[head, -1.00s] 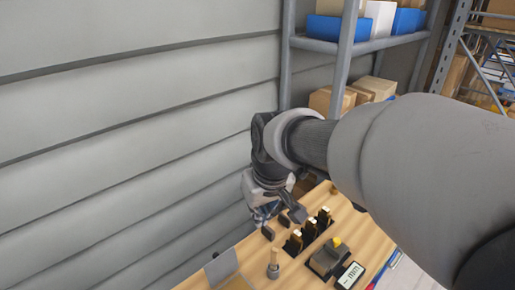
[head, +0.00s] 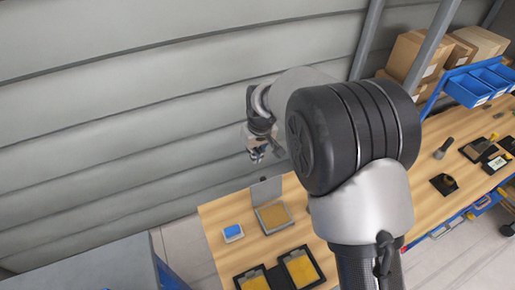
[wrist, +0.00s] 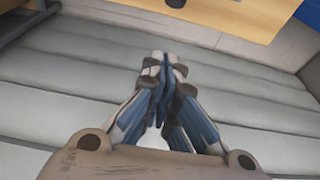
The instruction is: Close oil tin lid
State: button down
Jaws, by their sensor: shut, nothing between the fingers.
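A shallow grey tin (head: 275,216) with a yellow inside stands on the wooden bench; it looks like the oil tin. Its flat grey lid (head: 265,190) stands up, open, along the tin's far side. My gripper (head: 257,157) hangs in the air in front of the grey wall, higher in the head view than the tin and apart from it. In the wrist view my gripper's fingers (wrist: 165,62) are shut together and empty. The tin cannot be made out in the wrist view.
A small blue-topped box (head: 233,233) sits left of the tin. Two black trays with yellow insides (head: 299,268) lie nearer. The wooden bench (head: 215,212) ends on the left. Blue bins (head: 468,89) and cardboard boxes (head: 415,57) are at the right.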

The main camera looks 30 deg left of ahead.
aim_at(265, 188)
jog(key=shift+s+d+f+b, duration=0.2)
jog(key=shift+s+d+f, duration=0.15)
jog(key=shift+f, duration=0.25)
jog(key=shift+s+d+f+b, duration=0.2)
jog(key=shift+s+d+f, duration=0.05)
jog(key=shift+d+f, duration=0.25)
jog(key=shift+s+d+f+b, duration=0.2)
jog(key=shift+s+d+f, duration=0.15)
jog(key=shift+f, duration=0.3)
